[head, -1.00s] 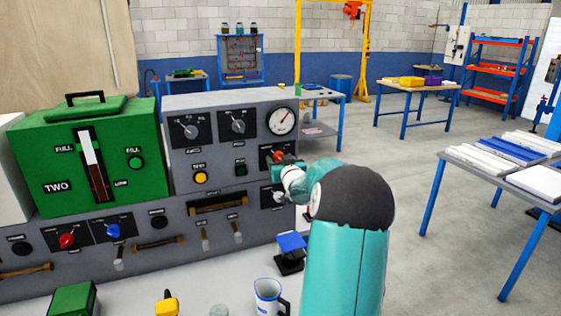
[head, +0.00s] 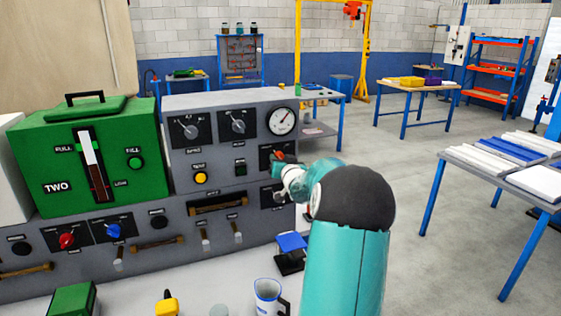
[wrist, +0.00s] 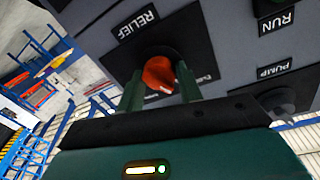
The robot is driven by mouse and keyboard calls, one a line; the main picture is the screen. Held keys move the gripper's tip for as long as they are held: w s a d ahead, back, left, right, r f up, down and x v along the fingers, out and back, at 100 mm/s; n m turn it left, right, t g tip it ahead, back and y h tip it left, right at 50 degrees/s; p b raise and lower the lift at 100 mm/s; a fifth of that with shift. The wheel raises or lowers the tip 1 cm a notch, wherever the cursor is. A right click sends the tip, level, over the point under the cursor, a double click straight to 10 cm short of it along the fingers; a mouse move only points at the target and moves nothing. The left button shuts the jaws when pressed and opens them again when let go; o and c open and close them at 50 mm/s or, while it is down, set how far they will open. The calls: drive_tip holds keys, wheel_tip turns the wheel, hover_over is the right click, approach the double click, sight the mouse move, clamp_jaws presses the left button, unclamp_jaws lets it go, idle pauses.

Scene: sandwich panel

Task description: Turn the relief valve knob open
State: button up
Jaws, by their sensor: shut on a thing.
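The relief valve knob (wrist: 159,74) is orange-red and sits on a black plate under the label RELIEF (wrist: 136,26) in the wrist view. My gripper (wrist: 160,88) has its two green fingers on either side of the knob, shut on it. In the head view my gripper (head: 280,168) is at the right end of the grey panel, below the round gauge (head: 282,121). A bit of the orange-red knob (head: 278,155) shows there; the rest is hidden by my gripper.
The RUN label (wrist: 278,22) and a PUMP control (wrist: 279,101) lie close to the right of the knob in the wrist view. A green unit (head: 60,160) stands on the panel at left.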

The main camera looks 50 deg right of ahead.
drive_tip(key=m, duration=0.7)
drive_tip(key=shift+y, duration=0.3)
drive_tip(key=shift+d+r+m+y, duration=0.1)
drive_tip(key=shift+m+y, duration=0.3)
drive_tip(key=shift+m, duration=3.1)
drive_tip(key=o, duration=1)
drive_tip(key=shift+s, duration=0.2)
drive_tip(key=v, duration=1.3)
drive_tip(key=shift+s+a, duration=0.2)
drive_tip(key=shift+s, duration=0.05)
